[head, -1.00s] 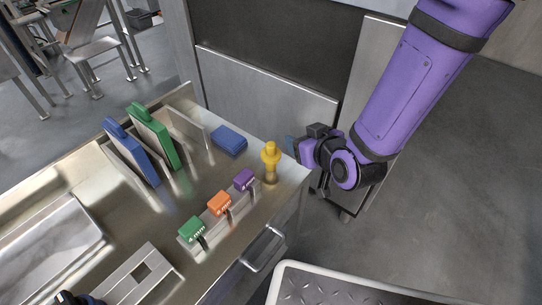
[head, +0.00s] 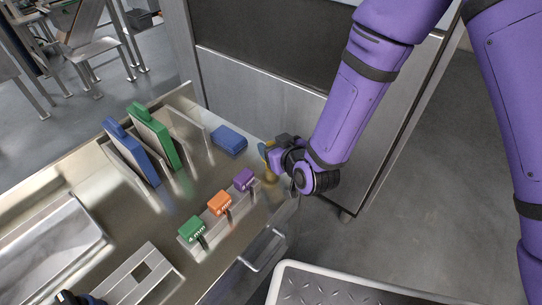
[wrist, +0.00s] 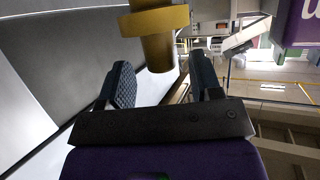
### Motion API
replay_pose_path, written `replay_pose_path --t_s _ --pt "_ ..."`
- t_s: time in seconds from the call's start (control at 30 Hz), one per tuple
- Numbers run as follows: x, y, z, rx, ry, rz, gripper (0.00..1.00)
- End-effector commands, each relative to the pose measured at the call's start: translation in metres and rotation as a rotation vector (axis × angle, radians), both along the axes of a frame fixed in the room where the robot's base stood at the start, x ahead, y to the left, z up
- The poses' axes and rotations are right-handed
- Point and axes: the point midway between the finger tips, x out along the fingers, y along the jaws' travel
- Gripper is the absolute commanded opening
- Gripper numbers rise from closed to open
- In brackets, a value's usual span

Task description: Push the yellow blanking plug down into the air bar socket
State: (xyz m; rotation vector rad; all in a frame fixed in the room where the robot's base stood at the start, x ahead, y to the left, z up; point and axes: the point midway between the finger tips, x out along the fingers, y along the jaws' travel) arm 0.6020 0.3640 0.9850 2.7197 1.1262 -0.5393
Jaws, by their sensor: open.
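The yellow blanking plug (head: 270,177) stands upright at the right end of the steel counter, mostly hidden behind my gripper in the head view. In the wrist view the yellow plug (wrist: 158,50) shows a wide collar and a narrower shaft, just beyond and between the fingertips. My gripper (head: 264,150) is at the plug, coming from the right. In the wrist view my gripper (wrist: 161,68) is open, with a finger on each side of the shaft's line; I cannot tell whether either touches it. I cannot make out the air bar socket.
Purple (head: 244,180), orange (head: 219,203) and green (head: 191,229) tagged blocks stand in a row left of the plug. A blue block (head: 229,140) lies behind. Blue (head: 131,155) and green (head: 155,135) boards stand in a rack. A drawer handle (head: 262,250) juts out in front.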

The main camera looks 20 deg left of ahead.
Motion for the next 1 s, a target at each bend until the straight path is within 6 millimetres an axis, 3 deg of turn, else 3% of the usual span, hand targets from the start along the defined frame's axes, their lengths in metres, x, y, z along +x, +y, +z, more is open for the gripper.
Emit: replay_pose_path --t_s 0.2,0.53,0.77,1.0 --pt "0.017 0.020 -0.013 -0.001 0.001 0.000 0.59" --pt "0.021 0.024 -0.015 -0.002 0.001 0.001 0.59" --pt "0.021 0.024 -0.014 -0.002 0.001 0.001 0.06" --pt "0.021 0.024 -0.014 -0.002 0.001 0.001 0.04"
